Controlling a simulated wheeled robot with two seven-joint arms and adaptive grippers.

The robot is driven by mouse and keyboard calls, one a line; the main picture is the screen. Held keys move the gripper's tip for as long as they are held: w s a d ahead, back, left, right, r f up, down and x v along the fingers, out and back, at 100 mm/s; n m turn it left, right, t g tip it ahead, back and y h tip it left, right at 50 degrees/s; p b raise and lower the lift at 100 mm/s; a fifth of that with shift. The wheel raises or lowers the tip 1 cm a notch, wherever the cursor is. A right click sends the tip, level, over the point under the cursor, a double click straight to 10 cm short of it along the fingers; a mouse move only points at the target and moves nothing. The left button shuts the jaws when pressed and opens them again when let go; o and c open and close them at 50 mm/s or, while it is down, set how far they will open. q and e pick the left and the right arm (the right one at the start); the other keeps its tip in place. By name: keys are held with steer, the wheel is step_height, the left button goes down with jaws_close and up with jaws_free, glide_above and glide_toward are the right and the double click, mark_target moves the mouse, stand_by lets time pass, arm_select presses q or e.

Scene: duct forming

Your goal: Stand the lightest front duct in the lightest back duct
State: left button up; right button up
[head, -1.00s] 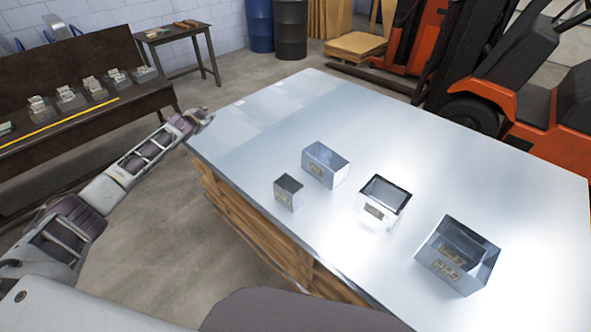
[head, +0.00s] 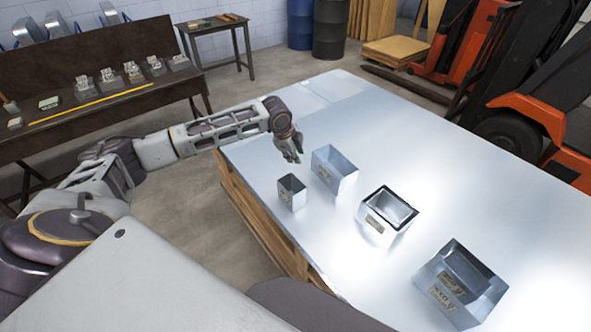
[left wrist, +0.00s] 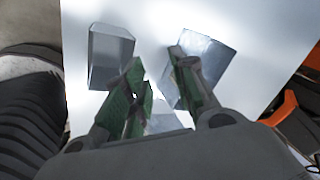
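Several open-topped sheet-metal ducts stand on the metal table. They are a small one (head: 291,193), a taller one (head: 334,170), one with a dark rim (head: 376,226) and a large one (head: 430,279) nearest me, with two label plates and perhaps another duct inside. The labels are too small to read, so I cannot tell which are lightest. My left gripper (head: 291,156) is above the table's left side, just behind the small duct and left of the taller one. In the left wrist view its green-padded fingers (left wrist: 156,62) are apart and empty, with ducts beyond. My right gripper is out of view.
The table (head: 300,228) has clear metal surface around the ducts, especially to the right and back. A dark bench (head: 100,118) with small blocks stands at left, beyond a floor gap. An orange forklift (head: 520,105) stands behind the table at right.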

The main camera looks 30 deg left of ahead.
arm_select(q)
steer(key=shift+s+d+f+m+g+y, duration=0.15)
steer(key=shift+s+m+g, duration=0.55)
steer(key=shift+s+m, duration=0.55)
steer(key=shift+s+a+f+m+g+y, duration=0.15)
steer(key=shift+s+m+g, duration=0.55)
steer(key=shift+s+m, duration=0.5)
steer(key=shift+s+d+f+m+g+y, duration=0.15)
steer(key=shift+s+m+g, duration=0.7)
steer(key=shift+s, duration=0.6)
steer(key=shift+f, duration=0.15)
